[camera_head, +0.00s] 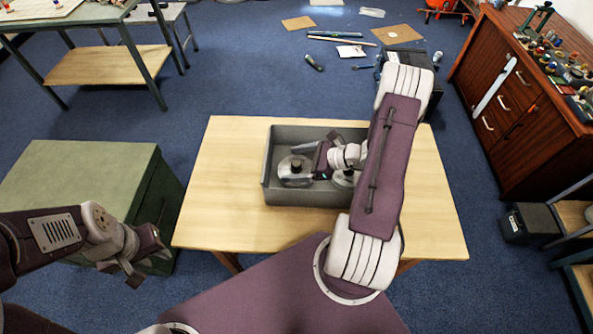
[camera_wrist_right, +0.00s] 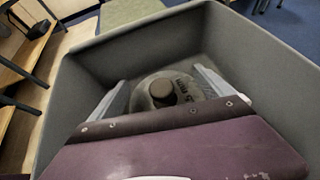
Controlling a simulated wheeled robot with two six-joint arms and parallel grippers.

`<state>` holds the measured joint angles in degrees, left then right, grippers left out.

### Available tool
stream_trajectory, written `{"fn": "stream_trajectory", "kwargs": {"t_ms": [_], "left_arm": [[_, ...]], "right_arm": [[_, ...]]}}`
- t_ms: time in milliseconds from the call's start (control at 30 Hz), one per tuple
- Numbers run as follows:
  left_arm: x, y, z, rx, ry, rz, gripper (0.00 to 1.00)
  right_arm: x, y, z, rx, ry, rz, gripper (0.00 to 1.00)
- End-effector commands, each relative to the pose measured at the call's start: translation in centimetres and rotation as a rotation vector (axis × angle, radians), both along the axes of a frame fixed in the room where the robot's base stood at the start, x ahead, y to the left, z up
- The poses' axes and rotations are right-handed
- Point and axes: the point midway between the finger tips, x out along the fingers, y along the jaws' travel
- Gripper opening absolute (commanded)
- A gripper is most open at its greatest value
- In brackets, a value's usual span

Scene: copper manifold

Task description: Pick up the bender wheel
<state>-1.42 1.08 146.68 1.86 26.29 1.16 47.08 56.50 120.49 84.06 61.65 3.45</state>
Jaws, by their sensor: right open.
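A grey bender wheel (camera_head: 296,178) with a dark knob on top lies in the left part of a grey open bin (camera_head: 310,196) on the wooden table. In the right wrist view the wheel (camera_wrist_right: 160,88) shows raised lettering and sits between two pale fingers. My right gripper (camera_head: 300,163) is inside the bin, open, with its fingers on either side of the wheel; I cannot tell whether they touch it. My left gripper (camera_head: 131,269) hangs at the lower left, away from the bin; its jaws are unclear.
A second round grey part (camera_head: 345,179) lies in the bin, partly hidden by my right arm. The bin's walls stand close around my right gripper. The table (camera_head: 222,190) is bare left of the bin. A green cabinet (camera_head: 75,170) stands to the left.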

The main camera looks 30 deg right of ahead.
Motion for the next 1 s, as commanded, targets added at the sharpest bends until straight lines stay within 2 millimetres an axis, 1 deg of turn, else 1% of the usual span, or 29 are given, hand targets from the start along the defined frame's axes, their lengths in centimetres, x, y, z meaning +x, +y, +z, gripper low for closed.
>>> {"fn": "stream_trajectory", "kwargs": {"t_ms": [33,133,367,400,467,500,567,600,667,700,733,1000], "left_arm": [[0.0,0.0,0.0,0.0,0.0,0.0,0.32],[0.0,0.0,0.0,0.0,0.0,0.0,0.32],[0.0,0.0,0.0,0.0,0.0,0.0,0.32],[0.0,0.0,0.0,0.0,0.0,0.0,0.32],[0.0,0.0,0.0,0.0,0.0,0.0,0.32],[0.0,0.0,0.0,0.0,0.0,0.0,0.32],[0.0,0.0,0.0,0.0,0.0,0.0,0.32],[0.0,0.0,0.0,0.0,0.0,0.0,0.32],[0.0,0.0,0.0,0.0,0.0,0.0,0.32],[0.0,0.0,0.0,0.0,0.0,0.0,0.32],[0.0,0.0,0.0,0.0,0.0,0.0,0.32],[0.0,0.0,-0.1,0.0,0.0,0.0,0.32]], "right_arm": [[0.5,0.7,-0.5,0.001,0.001,0.005,0.91],[1.2,1.4,-1.0,0.0,0.001,0.003,0.91],[1.5,1.6,-1.2,-0.002,0.0,0.0,0.91],[1.5,1.6,-1.2,-0.002,0.0,0.0,0.86],[1.5,1.6,-1.2,-0.001,0.0,0.0,0.69],[1.5,1.6,-1.2,-0.001,0.0,0.0,0.58],[1.5,1.5,-1.2,-0.001,0.0,0.0,0.41],[1.5,1.5,-1.2,-0.001,0.001,0.0,0.3],[1.4,1.5,-1.3,-0.002,0.002,0.0,0.14],[1.4,1.5,-1.3,-0.002,0.002,0.0,0.02],[1.4,1.5,-1.3,-0.003,0.003,0.0,0.0],[1.4,1.6,-1.3,-0.003,0.004,0.0,0.0]]}}
